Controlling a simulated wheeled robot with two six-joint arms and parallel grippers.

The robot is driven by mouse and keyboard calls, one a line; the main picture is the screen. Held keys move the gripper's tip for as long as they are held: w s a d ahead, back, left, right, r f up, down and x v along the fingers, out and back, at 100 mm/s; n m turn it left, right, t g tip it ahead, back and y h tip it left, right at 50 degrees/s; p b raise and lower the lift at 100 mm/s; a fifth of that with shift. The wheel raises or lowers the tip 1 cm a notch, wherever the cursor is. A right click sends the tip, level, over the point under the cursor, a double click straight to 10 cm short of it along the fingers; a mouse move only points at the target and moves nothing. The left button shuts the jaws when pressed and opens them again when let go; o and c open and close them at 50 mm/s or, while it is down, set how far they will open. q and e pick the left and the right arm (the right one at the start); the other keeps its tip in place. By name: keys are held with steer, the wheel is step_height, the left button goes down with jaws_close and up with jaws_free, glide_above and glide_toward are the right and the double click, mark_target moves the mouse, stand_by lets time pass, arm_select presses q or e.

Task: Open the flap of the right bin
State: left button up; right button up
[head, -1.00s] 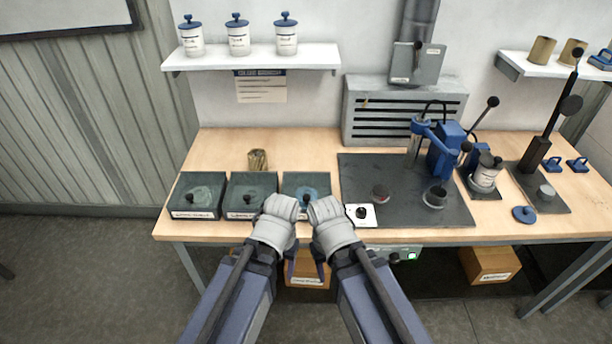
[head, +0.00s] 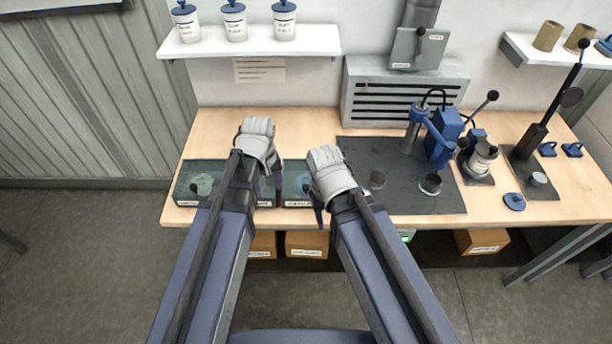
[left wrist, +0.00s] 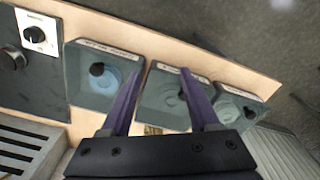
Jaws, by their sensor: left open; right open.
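The right bin (head: 297,182) is a dark box with a label on its front, partly hidden by my right gripper in the head view. In the left wrist view the right bin (left wrist: 104,78) is the one nearest the dial; its clear flap with a black knob (left wrist: 97,69) looks shut. My left gripper (head: 258,148) is open over the middle bin (left wrist: 163,100); its purple fingers (left wrist: 165,80) are spread, with no object between them. My right gripper (head: 326,172) is open beside the right bin, its fingers mostly hidden.
The left bin (head: 201,182) stands at the bench's left. A dark mat (head: 400,195) with a blue press (head: 440,138) lies to the right. A white dial plate (left wrist: 36,34) is beside the right bin. The wooden bench (head: 310,125) behind the bins is clear.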

mark_target(306, 186)
arm_select(q)
steer(key=w+d+n, duration=0.2)
steer(key=d, duration=0.1)
steer(key=w+d+n, duration=0.2)
steer(key=d+n, duration=0.1)
steer(key=w+d+n, duration=0.2)
steer(key=d+n, duration=0.1)
steer(key=d, duration=0.1)
steer(key=shift+w+r, duration=0.2)
steer(key=shift+r, duration=0.15)
steer(key=shift+d+n, duration=0.3)
steer(key=shift+n, duration=0.1)
steer(key=shift+f, duration=0.1)
step_height(306, 186, down, 8)
steer(key=b, duration=0.7)
steer(key=shift+b, duration=0.3)
steer(key=shift+r, duration=0.2)
jaws_close()
